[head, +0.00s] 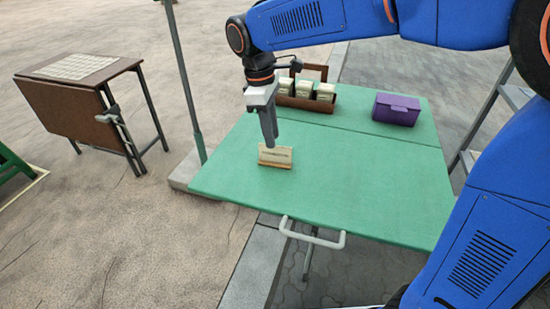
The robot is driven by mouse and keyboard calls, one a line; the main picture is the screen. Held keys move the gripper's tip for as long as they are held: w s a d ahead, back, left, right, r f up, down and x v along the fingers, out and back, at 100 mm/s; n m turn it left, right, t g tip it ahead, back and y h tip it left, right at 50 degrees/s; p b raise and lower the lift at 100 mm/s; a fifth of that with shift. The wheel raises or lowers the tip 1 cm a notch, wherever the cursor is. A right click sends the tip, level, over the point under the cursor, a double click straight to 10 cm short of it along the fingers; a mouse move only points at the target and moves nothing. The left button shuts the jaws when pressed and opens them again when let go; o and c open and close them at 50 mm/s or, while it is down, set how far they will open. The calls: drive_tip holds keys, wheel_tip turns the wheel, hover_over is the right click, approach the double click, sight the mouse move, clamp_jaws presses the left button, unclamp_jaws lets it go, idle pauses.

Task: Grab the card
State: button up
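A cream card (277,154) with a dark line of print stands upright in a small wooden holder (273,165) on the green table, left of its middle. My gripper (270,140) points down, with its fingertips just above the card's top edge in the picture. Whether they touch the card or are a little behind it, I cannot tell. The fingers overlap from this side, so any gap between them is hidden.
The green folding table (380,190) is mostly clear at the front and right. A wooden caddy (310,103) with several pale-topped jars stands at the back, beside a purple box (397,109). A green pole (184,80) rises at the left edge. A brown folding table (60,95) stands farther left.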

hover_over(275, 162)
drive_tip(key=shift+w+f, duration=0.15)
drive_tip(key=shift+f, duration=2.55)
drive_tip(key=shift+f, duration=0.2)
drive_tip(key=shift+c, duration=0.6)
clamp_jaws()
